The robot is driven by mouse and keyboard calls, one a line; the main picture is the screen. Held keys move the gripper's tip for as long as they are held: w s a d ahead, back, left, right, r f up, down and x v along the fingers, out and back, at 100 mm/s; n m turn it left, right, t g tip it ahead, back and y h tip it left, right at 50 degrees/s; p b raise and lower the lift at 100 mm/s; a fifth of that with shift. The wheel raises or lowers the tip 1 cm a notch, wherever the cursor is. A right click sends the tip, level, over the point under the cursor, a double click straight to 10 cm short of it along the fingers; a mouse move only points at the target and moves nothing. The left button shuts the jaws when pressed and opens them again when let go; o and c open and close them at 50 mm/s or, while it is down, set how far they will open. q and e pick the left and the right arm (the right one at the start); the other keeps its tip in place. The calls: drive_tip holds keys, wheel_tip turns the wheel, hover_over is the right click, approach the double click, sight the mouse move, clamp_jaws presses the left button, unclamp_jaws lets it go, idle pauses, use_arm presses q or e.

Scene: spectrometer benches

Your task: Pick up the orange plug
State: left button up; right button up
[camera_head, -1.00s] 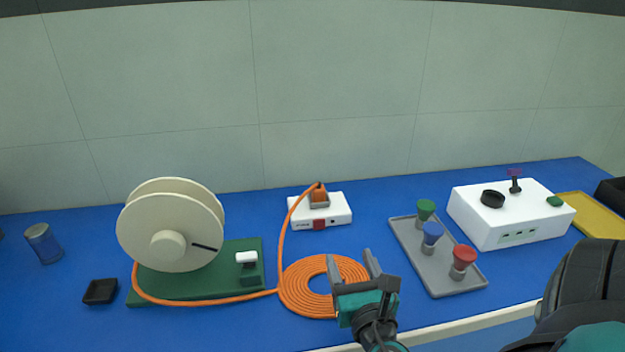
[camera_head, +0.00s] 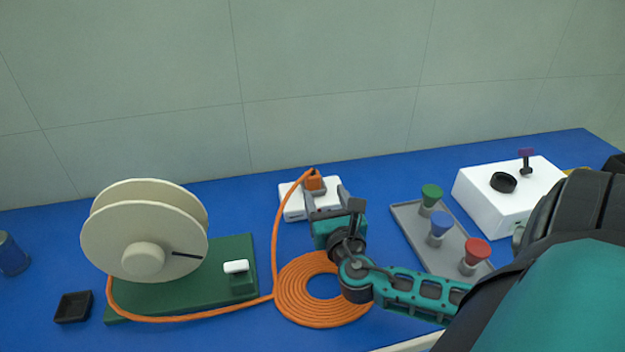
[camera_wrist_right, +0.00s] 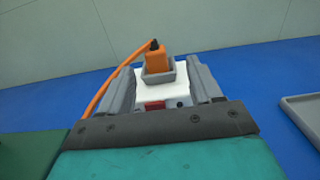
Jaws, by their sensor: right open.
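The orange plug (camera_head: 313,181) sits upright in a grey socket on top of a small white box (camera_head: 293,207), with an orange cable running from it. The right wrist view shows the plug (camera_wrist_right: 154,61) in its grey holder (camera_wrist_right: 160,75), between and beyond my fingers. My right gripper (camera_head: 324,198) is open and empty, just in front of the plug and over the box. In the right wrist view its fingers (camera_wrist_right: 162,90) stand on either side of the white box. The box's front is partly hidden by the gripper. My left gripper is not in view.
The orange cable coil (camera_head: 290,303) lies under my right arm. A cream reel (camera_head: 130,225) on a green base (camera_head: 205,292) stands left. Right are a grey tray (camera_head: 408,222) with coloured knobbed pieces and a white box with a black ring (camera_head: 503,182).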

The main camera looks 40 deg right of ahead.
sight(315, 178)
drive_tip(key=shift+a+x, duration=0.15)
drive_tip(key=shift+x, duration=1.4)
drive_tip(key=shift+a+x, duration=0.2)
drive_tip(key=shift+x, duration=1.3)
drive_tip(key=shift+w+r, duration=0.1)
drive_tip(key=shift+w, duration=0.1)
drive_tip(key=c, duration=1.1)
drive_tip(key=shift+r, duration=0.1)
drive_tip(key=shift+c, duration=0.2)
